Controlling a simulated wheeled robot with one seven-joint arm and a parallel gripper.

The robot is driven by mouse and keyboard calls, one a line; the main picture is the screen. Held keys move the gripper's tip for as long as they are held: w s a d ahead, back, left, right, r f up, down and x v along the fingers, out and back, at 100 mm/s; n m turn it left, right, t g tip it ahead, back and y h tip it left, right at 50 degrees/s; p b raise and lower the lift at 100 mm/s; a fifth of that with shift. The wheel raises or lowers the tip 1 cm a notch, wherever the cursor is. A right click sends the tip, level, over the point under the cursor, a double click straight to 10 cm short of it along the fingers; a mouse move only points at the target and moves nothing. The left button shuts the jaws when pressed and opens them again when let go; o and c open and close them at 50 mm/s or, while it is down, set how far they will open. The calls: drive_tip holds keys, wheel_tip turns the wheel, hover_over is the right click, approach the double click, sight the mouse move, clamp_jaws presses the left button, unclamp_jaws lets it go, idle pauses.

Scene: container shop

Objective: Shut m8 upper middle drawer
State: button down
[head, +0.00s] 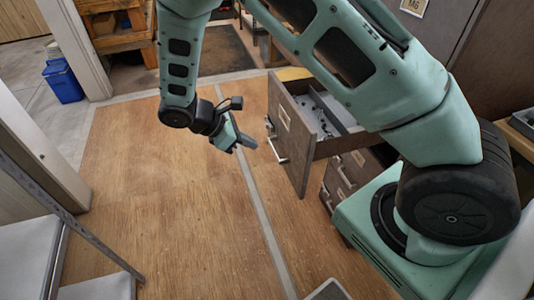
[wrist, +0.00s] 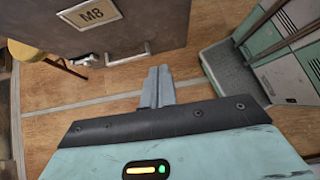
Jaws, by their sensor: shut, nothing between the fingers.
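An open drawer (head: 303,145) juts out of a dark brown cabinet in the head view, with grey items inside and a metal handle on its front. In the wrist view the drawer front (wrist: 150,25) carries a label (wrist: 89,13) reading M8, with its handle (wrist: 127,56) below. My gripper (head: 243,143) is in front of the drawer, to its left in the head view, not touching it. Its fingers (wrist: 158,85) are closed together and empty, below the handle in the wrist view. My arm hides part of the drawer and cabinet.
More closed drawers (head: 345,175) sit below the open one. A blue bin (head: 63,82) and a wooden bench (head: 115,40) stand at the back left. White furniture (head: 35,255) is at the lower left. The wooden floor (head: 160,200) between is clear.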

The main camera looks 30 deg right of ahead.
drive_tip(key=p, duration=0.3)
approach(294, 155)
wheel_tip(294, 155, down, 4)
drive_tip(key=d, duration=0.2)
drive_tip(key=shift+s+d, duration=0.65)
drive_tip(key=shift+d, duration=0.2)
